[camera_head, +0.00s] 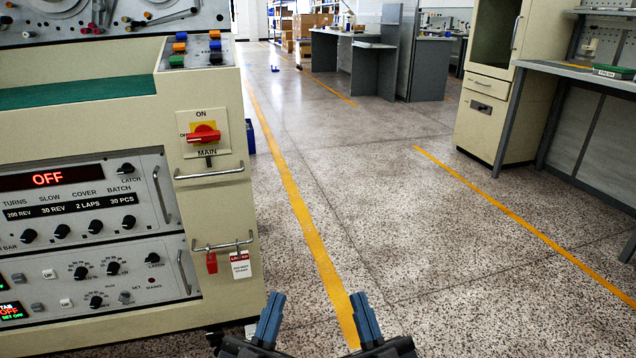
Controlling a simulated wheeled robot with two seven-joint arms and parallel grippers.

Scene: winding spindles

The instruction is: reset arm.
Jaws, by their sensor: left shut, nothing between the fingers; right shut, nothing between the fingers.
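My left gripper (274,308) shows at the bottom edge, left of centre. Its blue fingers are together with nothing between them, pointing up and slightly right in the picture. My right gripper (362,309) is to its right, also shut and empty, its fingers tilted slightly left. A gap of bare floor lies between the two. Both are clear of the cream winding machine (225,285) on the left. The rest of both arms is out of view.
The machine has a red main switch (203,134), a display (52,179) reading OFF, rail handles and hanging tags (240,265). A cream cabinet (484,125) and a grey workbench (600,75) stand at right. Speckled floor with yellow lines is open ahead.

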